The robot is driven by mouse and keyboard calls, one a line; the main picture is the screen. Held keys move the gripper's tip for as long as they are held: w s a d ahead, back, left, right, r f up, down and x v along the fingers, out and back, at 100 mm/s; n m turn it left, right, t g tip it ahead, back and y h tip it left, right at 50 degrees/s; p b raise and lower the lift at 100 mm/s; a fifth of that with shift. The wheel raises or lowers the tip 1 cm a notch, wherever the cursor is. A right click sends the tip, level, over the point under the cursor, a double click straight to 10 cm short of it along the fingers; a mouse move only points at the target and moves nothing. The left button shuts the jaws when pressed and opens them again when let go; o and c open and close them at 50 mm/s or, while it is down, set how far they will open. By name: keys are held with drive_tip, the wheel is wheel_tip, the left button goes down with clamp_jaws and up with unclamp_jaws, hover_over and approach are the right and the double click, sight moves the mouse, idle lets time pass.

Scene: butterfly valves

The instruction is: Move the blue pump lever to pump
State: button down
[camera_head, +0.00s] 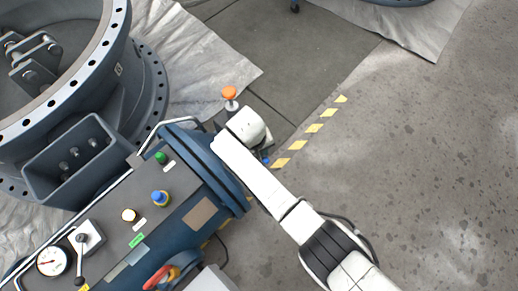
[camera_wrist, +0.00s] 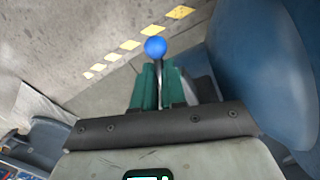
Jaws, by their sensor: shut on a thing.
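The blue pump lever (camera_wrist: 155,47) shows in the wrist view as a blue ball on a thin metal rod. My gripper (camera_wrist: 158,72) has its green fingers shut around the rod, just below the ball. The ball sticks out beyond the fingertips. In the head view a small bit of blue (camera_head: 266,161) shows beside my white wrist, probably the lever's ball. My arm hides the fingers and the rest of the lever there. I cannot read any pump marking in either view.
The blue-grey machine (camera_head: 205,165) stands left of my arm, with a panel of buttons, a gauge (camera_head: 52,261) and a red handle (camera_head: 158,277). An orange knob (camera_head: 229,92) stands beyond my wrist. A large round valve (camera_head: 75,95) is at upper left. The floor (camera_head: 430,150) at right is clear.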

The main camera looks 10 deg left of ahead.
drive_tip(key=w+d+n+t+y+p, duration=0.1)
drive_tip(key=w+d+n, duration=0.3)
drive_tip(key=n, duration=0.6)
drive_tip(key=shift+d+f+n+p, duration=0.3)
drive_tip(key=shift+d+f+p, duration=0.1)
drive_tip(key=shift+p, duration=0.2)
drive_tip(key=shift+w, duration=0.1)
drive_tip(key=shift+r, duration=0.1)
drive_tip(key=c, duration=1.3)
unclamp_jaws()
drive_tip(key=shift+w+d, duration=0.15)
drive_tip(key=shift+d, duration=0.05)
drive_tip(key=shift+o, duration=0.6)
drive_tip(key=shift+w+a+r, duration=0.1)
drive_tip(key=shift+a+r, duration=0.05)
drive_tip(key=shift+a, duration=0.05)
